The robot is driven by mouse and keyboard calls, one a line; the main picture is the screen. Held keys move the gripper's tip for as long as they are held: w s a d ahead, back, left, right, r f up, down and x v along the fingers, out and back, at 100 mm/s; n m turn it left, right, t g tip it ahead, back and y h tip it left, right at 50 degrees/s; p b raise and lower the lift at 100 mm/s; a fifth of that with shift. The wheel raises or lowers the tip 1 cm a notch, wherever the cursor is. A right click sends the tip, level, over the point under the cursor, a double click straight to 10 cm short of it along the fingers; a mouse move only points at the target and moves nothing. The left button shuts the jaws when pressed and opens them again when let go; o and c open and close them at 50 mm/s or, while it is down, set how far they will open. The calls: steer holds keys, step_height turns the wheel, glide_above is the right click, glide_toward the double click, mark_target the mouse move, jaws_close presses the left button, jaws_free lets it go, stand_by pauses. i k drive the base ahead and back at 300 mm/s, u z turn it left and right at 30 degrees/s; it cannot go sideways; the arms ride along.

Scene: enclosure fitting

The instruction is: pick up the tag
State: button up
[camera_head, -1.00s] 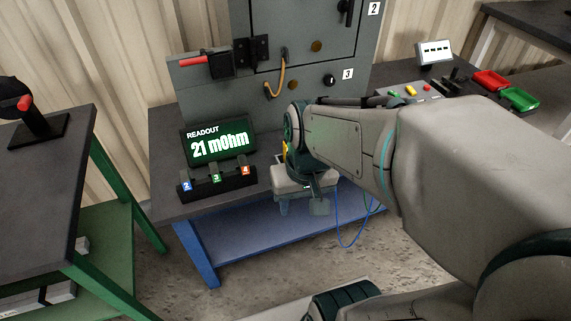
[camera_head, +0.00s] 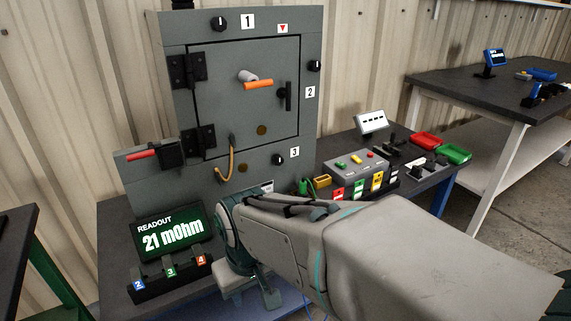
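Several upright coloured tags stand in a row right of the cabinet: a red tag (camera_head: 338,194), a green tag (camera_head: 359,188), a yellow tag (camera_head: 377,181) and a white one (camera_head: 393,176). I cannot tell which one is the task's tag. My gripper (camera_head: 262,295) points down at the bench's front edge, below the cabinet and left of the tags, apart from them. My arm hides part of it, and its fingers are too unclear to show whether it is open or holds something.
The grey cabinet (camera_head: 240,100) stands behind, its door shut, with an orange-handled part on it. The readout (camera_head: 170,233) shows 21 mOhm above a numbered block (camera_head: 168,277). A grey button box (camera_head: 355,165), red tray (camera_head: 425,140) and green tray (camera_head: 453,153) sit right.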

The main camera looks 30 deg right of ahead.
mark_target(358, 187)
steer(key=u, duration=0.35)
steer(key=k, duration=1.05)
steer(key=z, duration=1.3)
steer(key=i, duration=0.5)
steer(key=z, duration=0.1)
